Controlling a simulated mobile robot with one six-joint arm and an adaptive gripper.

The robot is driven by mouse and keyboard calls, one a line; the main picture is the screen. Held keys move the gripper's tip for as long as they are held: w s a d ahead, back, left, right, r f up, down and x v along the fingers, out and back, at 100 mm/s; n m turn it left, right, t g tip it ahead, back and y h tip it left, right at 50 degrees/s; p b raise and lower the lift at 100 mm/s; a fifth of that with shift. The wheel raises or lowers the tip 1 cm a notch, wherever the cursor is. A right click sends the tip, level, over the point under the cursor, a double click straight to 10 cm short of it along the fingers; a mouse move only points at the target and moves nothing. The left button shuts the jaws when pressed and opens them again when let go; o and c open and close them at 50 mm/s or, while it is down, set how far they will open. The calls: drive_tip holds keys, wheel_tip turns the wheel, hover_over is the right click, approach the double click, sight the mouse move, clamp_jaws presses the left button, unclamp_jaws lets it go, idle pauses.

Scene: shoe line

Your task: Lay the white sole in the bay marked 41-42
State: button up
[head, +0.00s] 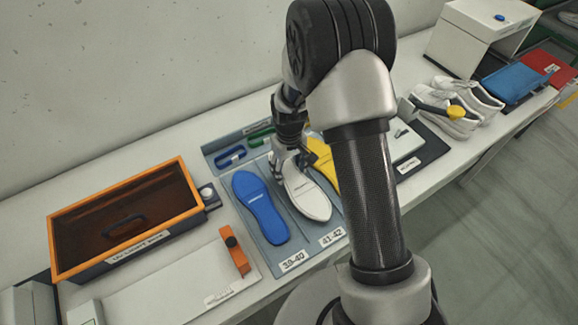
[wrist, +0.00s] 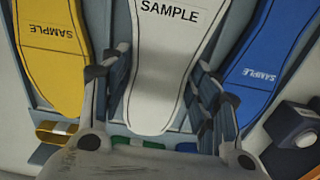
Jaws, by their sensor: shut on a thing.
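The white sole (head: 308,200) is over the middle bay, above the 41-42 label (head: 332,236) on the grey-blue tray (head: 262,236). Its wide end points toward the label. My gripper (head: 284,163) is shut on its narrow far end. In the wrist view, the fingers of my gripper (wrist: 160,88) are on both sides of the white sole (wrist: 165,50), which reads SAMPLE. I cannot tell whether the sole touches the bay floor or is slightly above it.
A blue sole (head: 260,207) lies in the 39-40 bay on the left. A yellow sole (head: 323,160) lies to the right, partly behind my arm. An orange-rimmed box (head: 190,185) stands left of the tray. White shoes (head: 445,120) stand at the right.

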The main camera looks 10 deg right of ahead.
drive_tip(key=shift+f, duration=0.45)
drive_tip(key=o, duration=1.3)
wheel_tip(320, 180, up, 12)
drive_tip(key=shift+r, duration=0.1)
